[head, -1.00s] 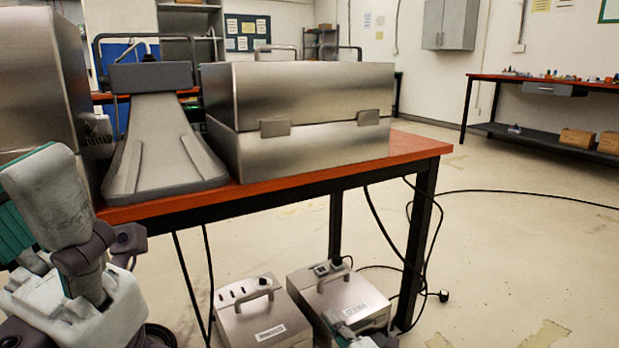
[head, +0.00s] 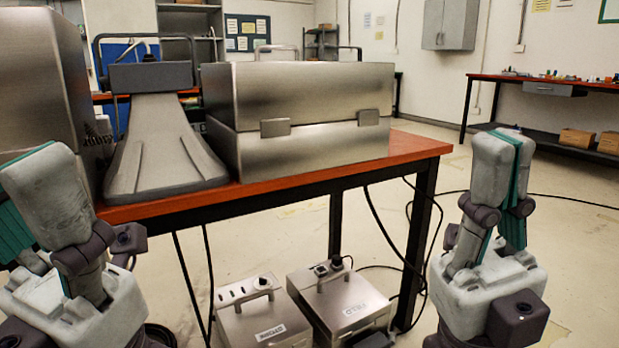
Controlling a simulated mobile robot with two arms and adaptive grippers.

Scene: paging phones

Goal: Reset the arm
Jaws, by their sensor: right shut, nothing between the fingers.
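My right gripper (head: 503,165) stands upright at the lower right of the head view, its pale fingers with teal strips pointing up. It is shut and empty, over the floor to the right of the table and touching nothing. My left gripper (head: 38,195) is at the lower left edge, also pointing up, in front of the table's left end. It is partly cut off by the frame, and I cannot tell whether its fingers are open or shut.
The red-topped table (head: 411,147) holds a large metal case (head: 310,100), a grey sloped device (head: 155,130) and a metal box (head: 45,75). Two metal units (head: 262,318) (head: 342,303) and black cables are on the floor below. Open floor lies to the right.

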